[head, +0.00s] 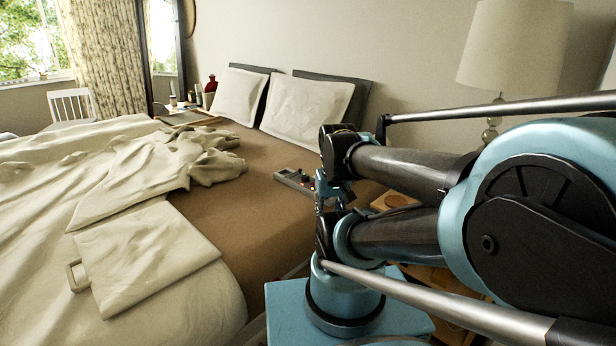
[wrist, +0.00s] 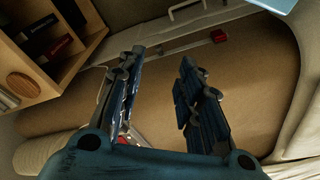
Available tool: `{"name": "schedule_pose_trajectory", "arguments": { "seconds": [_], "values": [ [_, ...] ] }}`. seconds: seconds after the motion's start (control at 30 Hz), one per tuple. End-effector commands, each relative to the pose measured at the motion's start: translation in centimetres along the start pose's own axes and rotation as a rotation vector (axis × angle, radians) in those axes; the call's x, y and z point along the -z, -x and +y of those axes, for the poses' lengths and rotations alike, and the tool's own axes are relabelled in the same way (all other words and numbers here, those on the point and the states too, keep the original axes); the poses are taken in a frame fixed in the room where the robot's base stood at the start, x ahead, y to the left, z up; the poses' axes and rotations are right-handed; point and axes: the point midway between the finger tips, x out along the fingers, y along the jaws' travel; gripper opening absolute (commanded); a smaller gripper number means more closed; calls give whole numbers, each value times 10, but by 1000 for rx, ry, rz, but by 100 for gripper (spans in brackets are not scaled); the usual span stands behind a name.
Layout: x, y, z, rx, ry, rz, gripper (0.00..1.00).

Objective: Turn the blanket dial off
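A small grey control box (head: 293,180) lies on the brown sheet near the bed's right edge in the head view. My gripper (head: 328,190) is just right of the box in the head view, partly hidden by my arm. In the wrist view my gripper (wrist: 160,57) has its two fingers spread apart with nothing between them. A pale object with red parts (wrist: 124,134) shows behind the left finger, mostly hidden; I cannot tell if it is the control box.
The bed has a rumpled cream blanket (head: 130,165), a flat cream panel with a handle (head: 145,255) and pillows (head: 305,108). A lamp (head: 515,45) stands at the right. A wooden shelf with books (wrist: 62,48) and a small red item (wrist: 218,36) show in the wrist view.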

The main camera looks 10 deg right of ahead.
Motion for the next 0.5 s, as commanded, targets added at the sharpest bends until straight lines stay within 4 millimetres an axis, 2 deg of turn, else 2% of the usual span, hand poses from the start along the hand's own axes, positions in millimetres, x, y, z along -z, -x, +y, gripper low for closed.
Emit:
{"name": "schedule_pose_trajectory", "arguments": {
  "seconds": [0.13,0.23,0.37,0.5],
  "values": [
    [-6,7,0,0,-6,10,39],
    [1,13,0,0,-39,9,39],
    [25,28,2,0,-132,0,39],
    [59,48,2,-2,-277,-12,39]
  ]
}}
